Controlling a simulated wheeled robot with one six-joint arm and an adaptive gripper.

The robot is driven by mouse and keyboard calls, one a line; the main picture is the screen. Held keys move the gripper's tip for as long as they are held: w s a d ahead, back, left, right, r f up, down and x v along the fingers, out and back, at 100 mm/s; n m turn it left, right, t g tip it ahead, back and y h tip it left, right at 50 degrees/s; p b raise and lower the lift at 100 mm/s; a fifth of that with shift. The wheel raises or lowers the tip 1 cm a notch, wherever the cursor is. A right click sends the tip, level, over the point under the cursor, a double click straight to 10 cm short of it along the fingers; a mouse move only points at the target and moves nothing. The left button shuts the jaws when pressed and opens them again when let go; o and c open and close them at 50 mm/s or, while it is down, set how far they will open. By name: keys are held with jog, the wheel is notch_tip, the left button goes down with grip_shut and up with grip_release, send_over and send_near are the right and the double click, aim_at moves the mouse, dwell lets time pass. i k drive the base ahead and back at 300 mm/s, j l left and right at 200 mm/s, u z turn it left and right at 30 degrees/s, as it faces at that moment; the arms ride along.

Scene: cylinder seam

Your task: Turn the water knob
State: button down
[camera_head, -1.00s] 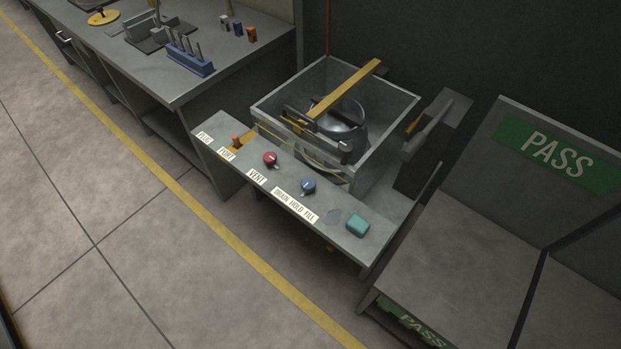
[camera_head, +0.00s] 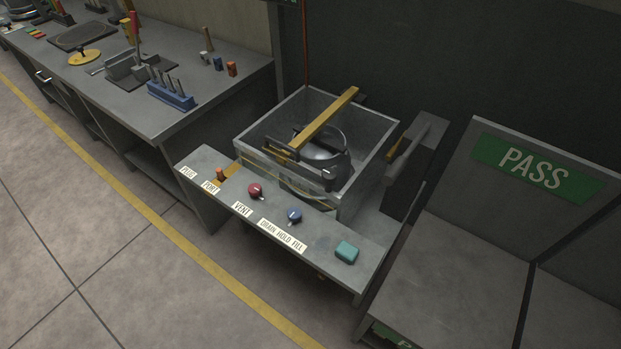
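The blue knob (camera_head: 294,216) stands on the narrow front panel, behind the label reading DRAIN HOLD FILL (camera_head: 283,235). It has a pale pointer mark. A red knob (camera_head: 254,191) stands to its left, behind the VENT label (camera_head: 243,209). A small orange plug-like part (camera_head: 221,175) stands further left near the PORT label (camera_head: 211,187). No knob is labelled water. My gripper is not in this view.
Behind the panel is an open grey tank (camera_head: 375,150) with a round metal vessel (camera_head: 320,148) and a yellow bar (camera_head: 328,118) across it. A teal block (camera_head: 346,251) sits at the panel's right end. A workbench (camera_head: 215,95) is left. Open floor lies in front.

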aim_at(294, 215)
jog(key=j+u, duration=0.7)
jog(key=i+j+u, duration=0.1)
jog(key=j+u, duration=0.25)
jog(key=j, duration=0.1)
